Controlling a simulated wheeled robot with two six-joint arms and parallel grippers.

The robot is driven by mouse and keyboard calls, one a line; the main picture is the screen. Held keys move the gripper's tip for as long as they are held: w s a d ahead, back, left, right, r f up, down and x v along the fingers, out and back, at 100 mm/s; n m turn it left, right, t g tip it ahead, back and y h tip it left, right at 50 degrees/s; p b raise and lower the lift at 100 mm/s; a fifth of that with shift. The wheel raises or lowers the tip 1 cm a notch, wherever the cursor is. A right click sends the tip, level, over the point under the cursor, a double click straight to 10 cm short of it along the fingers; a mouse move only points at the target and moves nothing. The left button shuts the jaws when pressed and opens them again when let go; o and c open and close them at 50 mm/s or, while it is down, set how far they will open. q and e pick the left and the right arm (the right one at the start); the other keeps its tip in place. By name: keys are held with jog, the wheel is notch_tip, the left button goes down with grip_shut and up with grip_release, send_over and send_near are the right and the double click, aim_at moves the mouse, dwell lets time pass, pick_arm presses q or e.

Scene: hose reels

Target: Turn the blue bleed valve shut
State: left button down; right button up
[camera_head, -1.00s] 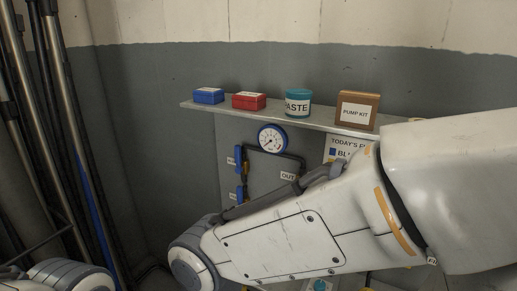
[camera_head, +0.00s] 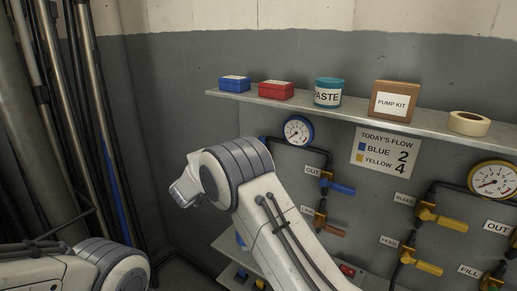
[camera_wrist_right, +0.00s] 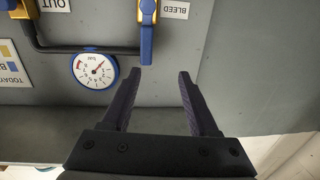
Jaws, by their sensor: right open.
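The blue bleed valve's handle (camera_wrist_right: 147,30) shows at the top of the right wrist view, beside the upside-down BLEED label (camera_wrist_right: 168,8). It points straight up and down in that picture. My right gripper (camera_wrist_right: 153,72) is open and empty. The handle's lower end is between the two fingertips in the picture, nearer the left one; I cannot tell whether they touch. My left gripper is out of view.
Another blue handle (camera_head: 340,188) is beside the OUT label. An orange-brown handle (camera_head: 330,230) is below it, with yellow valves (camera_head: 438,217) to the right. A shelf (camera_head: 350,114) with boxes juts out above. Black pipe runs around the valves.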

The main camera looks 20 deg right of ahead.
jog(key=w+d+g+h+p, duration=0.1)
jog(key=w+d+p, duration=0.2)
jog(key=d, duration=0.7)
jog(key=w, duration=0.2)
jog(key=shift+w+f+m+p, duration=0.25)
jog(key=shift+w+m+p, duration=0.1)
jog(key=shift+m+p, duration=0.05)
jog(key=shift+a, duration=0.1)
grip_shut()
dwell(0.6)
